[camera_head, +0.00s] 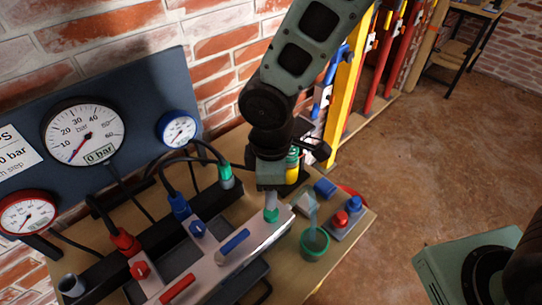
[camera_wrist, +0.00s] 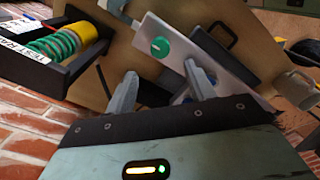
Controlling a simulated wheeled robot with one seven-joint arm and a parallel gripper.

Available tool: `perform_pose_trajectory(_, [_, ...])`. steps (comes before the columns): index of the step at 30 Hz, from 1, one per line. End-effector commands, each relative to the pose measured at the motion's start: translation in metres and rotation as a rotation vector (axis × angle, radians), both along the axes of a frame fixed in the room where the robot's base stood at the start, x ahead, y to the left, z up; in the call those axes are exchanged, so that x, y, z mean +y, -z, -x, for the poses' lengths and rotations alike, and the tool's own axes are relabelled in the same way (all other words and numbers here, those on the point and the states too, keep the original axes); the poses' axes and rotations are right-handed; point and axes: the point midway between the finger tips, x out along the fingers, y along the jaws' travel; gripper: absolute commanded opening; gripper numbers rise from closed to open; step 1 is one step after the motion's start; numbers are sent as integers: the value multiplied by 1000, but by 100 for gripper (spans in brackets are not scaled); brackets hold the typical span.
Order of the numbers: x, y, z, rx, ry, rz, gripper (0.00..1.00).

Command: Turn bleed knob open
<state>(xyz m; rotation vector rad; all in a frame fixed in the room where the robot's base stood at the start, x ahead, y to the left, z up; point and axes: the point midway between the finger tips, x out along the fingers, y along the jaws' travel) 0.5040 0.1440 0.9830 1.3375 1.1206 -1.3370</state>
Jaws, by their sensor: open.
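The green bleed knob (camera_head: 271,214) stands at the right end of the pale manifold block (camera_head: 214,262) on the bench. In the wrist view the knob (camera_wrist: 160,47) is a round green cap with a small pale mark, on the grey block (camera_wrist: 195,52). My gripper (camera_head: 270,200) hangs over that end of the block and partly hides it. In the wrist view my two fingers (camera_wrist: 164,76) are apart, with nothing between their tips. The knob lies beyond them, between their lines. I cannot tell the exact gap to it.
A red lever (camera_head: 177,289) and a blue lever (camera_head: 232,241) lie along the block. A green cup (camera_head: 314,243) and a box with red and blue buttons (camera_head: 348,217) are at right. Hoses and a gauge panel (camera_head: 128,95) stand behind. A coil holder (camera_wrist: 58,45) shows in the wrist view.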

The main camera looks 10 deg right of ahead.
Motion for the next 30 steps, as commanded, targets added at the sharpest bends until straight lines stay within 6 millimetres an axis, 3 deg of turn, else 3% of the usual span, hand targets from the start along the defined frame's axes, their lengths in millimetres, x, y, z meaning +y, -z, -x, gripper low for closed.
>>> perform_pose_trajectory(1, [0, -14, -2, -6, 4, -4, 54])
perform_pose_trajectory(6, [0, -49, -1, -5, 2, -3, 54])
perform_pose_trajectory(12, [0, -73, -1, -2, 1, -1, 54])
perform_pose_trajectory(30, [0, -79, 0, 0, 0, 0, 54])
